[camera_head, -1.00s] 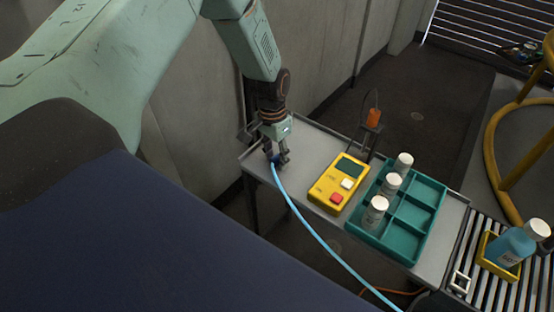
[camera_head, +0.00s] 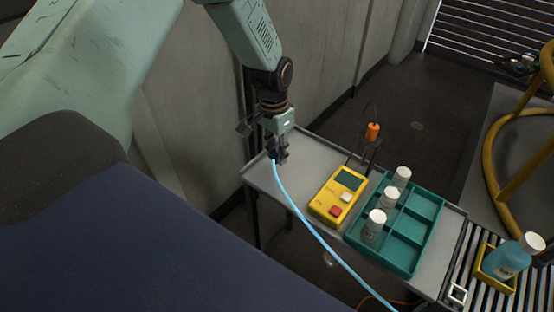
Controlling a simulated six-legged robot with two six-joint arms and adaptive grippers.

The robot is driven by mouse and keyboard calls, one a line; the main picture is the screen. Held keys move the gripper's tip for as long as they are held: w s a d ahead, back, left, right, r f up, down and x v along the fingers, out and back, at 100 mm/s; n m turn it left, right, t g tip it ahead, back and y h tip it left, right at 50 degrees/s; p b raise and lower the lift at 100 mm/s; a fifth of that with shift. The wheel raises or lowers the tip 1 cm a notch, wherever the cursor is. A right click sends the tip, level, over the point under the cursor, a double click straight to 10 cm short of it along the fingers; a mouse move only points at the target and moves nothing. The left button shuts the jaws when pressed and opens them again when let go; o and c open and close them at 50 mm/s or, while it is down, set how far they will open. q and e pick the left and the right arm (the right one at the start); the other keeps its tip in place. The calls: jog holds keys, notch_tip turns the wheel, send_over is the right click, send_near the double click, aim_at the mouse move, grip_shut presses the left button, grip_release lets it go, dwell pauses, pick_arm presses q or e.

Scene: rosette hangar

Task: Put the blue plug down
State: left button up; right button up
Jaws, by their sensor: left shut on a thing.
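My left gripper (camera_head: 278,156) is over the left end of the grey table (camera_head: 268,182), pointing down. It is shut on the blue plug (camera_head: 273,155), which is small, dark and mostly hidden by the fingers. A light blue cable (camera_head: 302,214) runs from the plug down to the right, across the table and past its front edge. I cannot tell whether the plug touches the table top. My right gripper is not in view.
A yellow device (camera_head: 338,195) with a red and a white button lies right of the gripper. Beside it is a teal divided tray (camera_head: 408,226) with white-capped bottles (camera_head: 374,225). An orange-topped stand (camera_head: 372,132) is behind. A roller conveyor (camera_head: 470,266) carries a blue bottle (camera_head: 507,258) in a yellow holder.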

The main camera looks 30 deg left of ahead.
pick_arm(q)
jog(key=shift+r+p, duration=0.35)
jog(key=shift+r, duration=1.4)
jog(key=shift+w+d, duration=0.15)
jog(key=s+d+r+n, duration=0.2)
jog(key=s+d+r, duration=0.3)
jog(key=s+d, duration=0.6)
jog(key=shift+s+d+n, duration=0.3)
jog(key=shift+d, duration=0.8)
jog(key=shift+d+r, duration=0.1)
